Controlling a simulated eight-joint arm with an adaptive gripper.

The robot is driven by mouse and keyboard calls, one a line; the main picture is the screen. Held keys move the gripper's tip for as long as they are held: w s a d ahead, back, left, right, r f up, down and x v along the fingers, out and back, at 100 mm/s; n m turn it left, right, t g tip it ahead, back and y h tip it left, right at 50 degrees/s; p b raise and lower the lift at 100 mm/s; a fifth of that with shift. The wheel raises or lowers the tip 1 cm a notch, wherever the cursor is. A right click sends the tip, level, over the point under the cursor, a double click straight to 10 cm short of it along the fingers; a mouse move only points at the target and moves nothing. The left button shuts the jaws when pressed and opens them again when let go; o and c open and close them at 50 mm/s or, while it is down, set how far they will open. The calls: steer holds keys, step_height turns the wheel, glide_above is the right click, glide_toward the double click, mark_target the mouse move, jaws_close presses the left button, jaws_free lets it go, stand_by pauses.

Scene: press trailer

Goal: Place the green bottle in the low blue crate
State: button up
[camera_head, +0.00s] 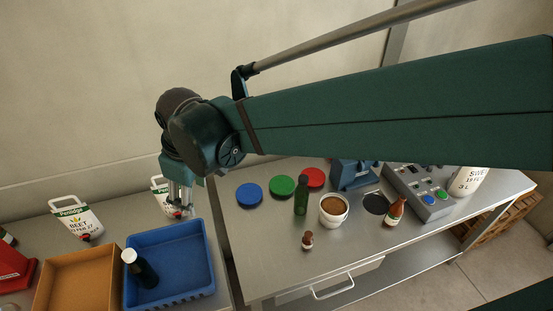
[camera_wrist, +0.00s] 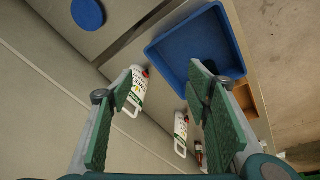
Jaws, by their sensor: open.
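A dark green bottle (camera_head: 301,195) stands upright on the steel table in the head view, behind and left of a white cup. The low blue crate (camera_head: 187,262) is at the lower left; it also shows in the wrist view (camera_wrist: 190,40). A dark bottle with a pale cap (camera_head: 146,273) is at the crate's left side; its exact colour is hard to tell. My gripper (camera_head: 180,208) is open and empty, at the crate's back edge in the picture. In the wrist view, my open fingers (camera_wrist: 166,82) frame the crate's near edge, and one finger covers part of the crate.
An orange-brown tray (camera_head: 75,282) adjoins the crate on the left. Blue (camera_head: 249,195), green (camera_head: 282,186) and red (camera_head: 313,177) discs, a white cup (camera_head: 334,210), small brown bottle (camera_head: 308,240) and sauce bottle (camera_head: 394,212) occupy the right table.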

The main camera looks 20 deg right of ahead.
steer(key=s+d+r+m+t, duration=0.1)
steer(key=s+d+m, duration=0.2)
steer(key=d, duration=0.5)
steer(key=s+d+m+t+h, duration=0.1)
steer(key=s+d+m, duration=0.3)
steer(key=d, duration=0.5)
steer(key=s+d+r+m+t, duration=0.1)
steer(key=s+d+m+t, duration=0.1)
steer(key=d, duration=0.7)
steer(key=shift+s+r+m+t, duration=0.3)
steer(key=shift+s+m+t, duration=0.1)
steer(key=shift+s+m, duration=0.35)
